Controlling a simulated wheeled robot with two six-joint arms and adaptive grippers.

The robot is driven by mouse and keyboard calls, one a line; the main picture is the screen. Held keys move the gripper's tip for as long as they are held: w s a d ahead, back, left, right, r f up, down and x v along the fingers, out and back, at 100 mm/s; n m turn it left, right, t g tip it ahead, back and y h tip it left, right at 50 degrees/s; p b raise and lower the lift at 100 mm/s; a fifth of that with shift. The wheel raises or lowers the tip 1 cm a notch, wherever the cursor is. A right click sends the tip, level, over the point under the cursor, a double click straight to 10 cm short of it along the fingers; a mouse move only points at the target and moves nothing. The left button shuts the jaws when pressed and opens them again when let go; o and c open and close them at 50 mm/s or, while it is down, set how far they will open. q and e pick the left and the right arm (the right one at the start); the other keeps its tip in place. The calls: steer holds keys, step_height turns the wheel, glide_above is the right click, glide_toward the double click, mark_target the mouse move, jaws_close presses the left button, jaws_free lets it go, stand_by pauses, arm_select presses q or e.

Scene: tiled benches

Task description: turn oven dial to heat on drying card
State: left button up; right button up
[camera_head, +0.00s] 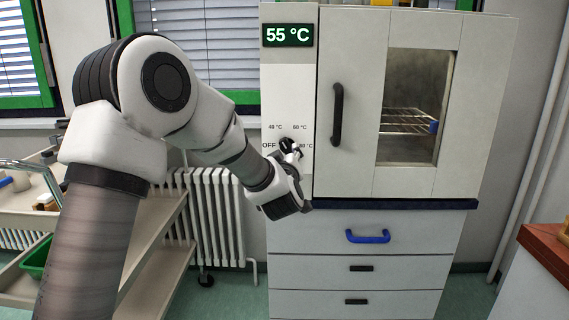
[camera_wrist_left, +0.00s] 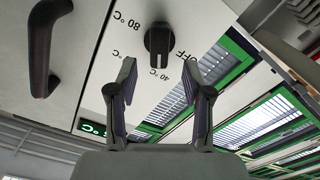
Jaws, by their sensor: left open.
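The oven dial (camera_head: 289,144) is a black knob on the white control panel, with OFF, 40 °C, 60 °C and 80 °C printed around it. It also shows in the left wrist view (camera_wrist_left: 158,41), where the labels appear upside down. The green display (camera_head: 287,35) above it reads 55 °C. My left gripper (camera_head: 294,160) is close to the dial, partly hiding it and its labels. In the left wrist view its open fingers (camera_wrist_left: 158,66) stand apart, with the dial just beyond the gap between the tips. I cannot make out a drying card. My right gripper is out of view.
The drying oven (camera_head: 350,30) has a closed windowed door with a black handle (camera_head: 337,114); a wire rack (camera_head: 407,121) shows inside. Below are drawers, one with a blue handle (camera_head: 367,237). A trolley (camera_head: 150,245) and radiator (camera_head: 215,215) stand left, a tiled bench (camera_head: 546,243) right.

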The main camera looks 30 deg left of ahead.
arm_select(q)
steer(key=v, duration=0.6)
steer(key=shift+d, duration=0.1)
